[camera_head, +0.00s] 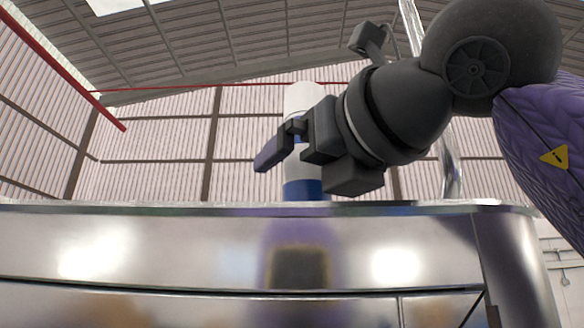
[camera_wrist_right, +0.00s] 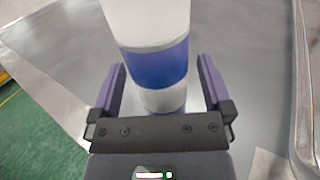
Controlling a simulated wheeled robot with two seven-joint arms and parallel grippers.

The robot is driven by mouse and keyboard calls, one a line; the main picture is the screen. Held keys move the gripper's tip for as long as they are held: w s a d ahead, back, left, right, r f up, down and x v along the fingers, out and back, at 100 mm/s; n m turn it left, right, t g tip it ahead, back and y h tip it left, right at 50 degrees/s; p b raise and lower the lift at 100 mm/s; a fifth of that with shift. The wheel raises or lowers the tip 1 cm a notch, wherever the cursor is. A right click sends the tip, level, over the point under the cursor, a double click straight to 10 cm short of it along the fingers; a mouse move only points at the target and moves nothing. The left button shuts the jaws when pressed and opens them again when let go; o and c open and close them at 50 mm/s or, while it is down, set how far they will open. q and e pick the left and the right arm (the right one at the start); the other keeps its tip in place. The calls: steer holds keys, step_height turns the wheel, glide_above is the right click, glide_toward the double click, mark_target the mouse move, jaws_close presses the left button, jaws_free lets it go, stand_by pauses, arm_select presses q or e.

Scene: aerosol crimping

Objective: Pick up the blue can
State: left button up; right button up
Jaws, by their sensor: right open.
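The blue can (camera_head: 303,189) stands upright on the metal table, with a blue lower part and a white upper part. It also shows in the right wrist view (camera_wrist_right: 158,64), between the fingers. My right gripper (camera_head: 279,147) reaches in from the right at the can's height and partly hides it. In the right wrist view my right gripper (camera_wrist_right: 162,80) is open, with one purple finger on each side of the can. Small gaps seem to show between fingers and can; contact is unclear. My left gripper is not in view.
The shiny metal table (camera_head: 150,240) fills the lower part of the head view, its top seen almost edge-on. In the right wrist view the tabletop (camera_wrist_right: 240,40) around the can looks clear. A green floor (camera_wrist_right: 35,135) shows past its left edge.

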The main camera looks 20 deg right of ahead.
steer(key=shift+w, duration=0.4)
steer(key=shift+s, duration=0.3)
steer(key=shift+c, duration=1)
steer(key=shift+w, duration=0.15)
steer(key=c, duration=0.5)
jaws_close()
